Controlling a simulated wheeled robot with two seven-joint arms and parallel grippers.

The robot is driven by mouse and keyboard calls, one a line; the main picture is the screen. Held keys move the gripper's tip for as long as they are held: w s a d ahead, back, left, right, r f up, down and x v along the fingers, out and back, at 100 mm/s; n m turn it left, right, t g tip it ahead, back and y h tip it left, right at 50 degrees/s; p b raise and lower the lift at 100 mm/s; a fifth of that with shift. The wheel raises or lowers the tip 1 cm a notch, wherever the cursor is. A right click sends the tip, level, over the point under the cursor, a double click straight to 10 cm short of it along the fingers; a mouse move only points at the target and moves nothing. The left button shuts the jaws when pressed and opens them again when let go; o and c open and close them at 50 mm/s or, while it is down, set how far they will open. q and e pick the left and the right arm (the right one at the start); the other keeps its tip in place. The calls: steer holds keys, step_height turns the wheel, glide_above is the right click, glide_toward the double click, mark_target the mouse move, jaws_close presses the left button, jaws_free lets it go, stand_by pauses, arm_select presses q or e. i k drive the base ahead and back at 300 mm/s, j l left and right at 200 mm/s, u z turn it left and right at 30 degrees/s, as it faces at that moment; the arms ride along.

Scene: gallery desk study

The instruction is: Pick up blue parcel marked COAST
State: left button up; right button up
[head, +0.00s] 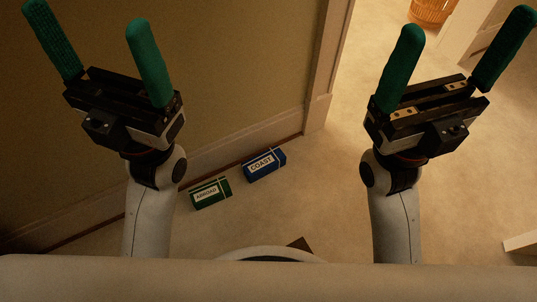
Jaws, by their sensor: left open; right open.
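The blue parcel (265,171) has a white label reading COAST and a light band near its right end. It lies on the carpet by the baseboard, in the middle of the head view. My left gripper (92,35) is open and empty, raised in front of the wall, up and to the left of the parcel. My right gripper (466,44) is open and empty, up and to the right of the parcel. Both grippers have green fingers and are well apart from the parcel.
A green parcel (209,200) with a white label, seemingly ANDRAD, lies just left of the blue one. The wall and baseboard (225,150) run behind both. A doorway edge (320,105) stands beyond. An orange basket (434,10) is at the top right. Carpet (320,200) right of the parcels is clear.

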mark_target(256, 168)
steer(key=i+l, duration=0.15)
steer(key=l, duration=0.25)
steer(key=i+l, duration=0.1)
steer(key=l, duration=0.35)
steer(key=i+l, duration=0.15)
steer(key=l, duration=0.25)
steer(key=i+l, duration=0.15)
steer(key=l, duration=0.25)
steer(key=i+j, duration=0.1)
steer(key=j, duration=0.5)
